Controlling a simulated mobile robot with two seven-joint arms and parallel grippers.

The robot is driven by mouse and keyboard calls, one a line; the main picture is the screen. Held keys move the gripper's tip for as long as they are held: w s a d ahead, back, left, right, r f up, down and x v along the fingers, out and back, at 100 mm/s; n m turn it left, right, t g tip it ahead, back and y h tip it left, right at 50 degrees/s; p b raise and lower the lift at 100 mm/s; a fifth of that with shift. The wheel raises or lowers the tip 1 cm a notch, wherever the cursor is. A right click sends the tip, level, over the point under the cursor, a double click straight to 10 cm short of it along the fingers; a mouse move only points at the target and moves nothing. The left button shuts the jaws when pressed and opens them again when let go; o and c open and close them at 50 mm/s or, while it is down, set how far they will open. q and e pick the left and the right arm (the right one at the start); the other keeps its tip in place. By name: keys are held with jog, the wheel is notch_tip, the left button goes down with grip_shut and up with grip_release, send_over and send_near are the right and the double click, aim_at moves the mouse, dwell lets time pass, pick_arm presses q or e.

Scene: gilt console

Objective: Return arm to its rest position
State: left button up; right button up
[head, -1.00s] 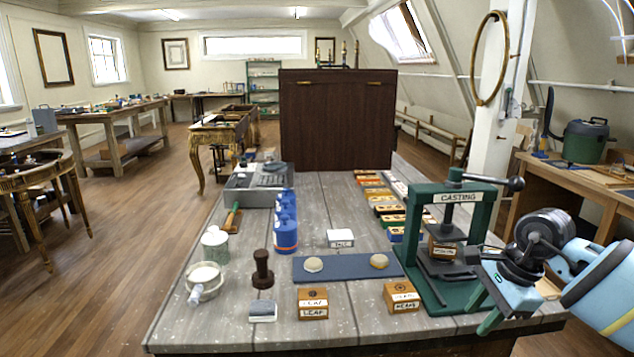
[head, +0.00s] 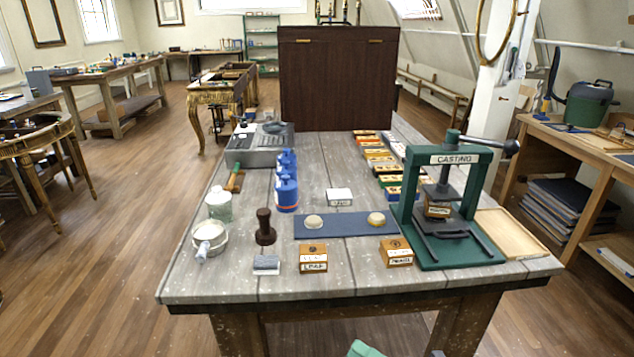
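Only a small green tip of my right gripper (head: 365,349) shows, at the bottom edge of the head view, below and in front of the workbench (head: 200,285). The rest of it is cut off, so I cannot tell whether it is open or shut. My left gripper is not in view. The green casting press (head: 463,257) stands upright at the bench's right side, with a small wooden block (head: 437,209) inside its frame. No gripper is near the press.
Two wooden stamp blocks (head: 313,263) (head: 396,257), a blue mat (head: 345,232) with two round pieces, a dark stamp (head: 265,236) and blue bottles (head: 286,190) stand on the bench. A wooden tray (head: 512,236) lies right of the press.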

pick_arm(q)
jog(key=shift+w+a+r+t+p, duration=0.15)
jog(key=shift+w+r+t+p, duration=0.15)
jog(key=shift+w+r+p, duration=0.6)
pick_arm(e)
jog(key=s+d+f+m+h, duration=0.4)
jog(key=s+f+m+h, duration=0.1)
jog(key=s+f+m, duration=0.2)
jog(key=s+d+f+m+g+h, duration=0.1)
jog(key=s+d+f+m+h, duration=0.3)
jog(key=s+f+m, duration=0.4)
jog(key=s+d+f+m+g+h, duration=0.1)
jog(key=s+d+f+m+h, duration=0.3)
jog(key=m, duration=1)
jog(key=s+f+h, duration=0.2)
jog(key=s+f, duration=0.2)
jog(key=s, duration=0.2)
jog(key=shift+s, duration=0.35)
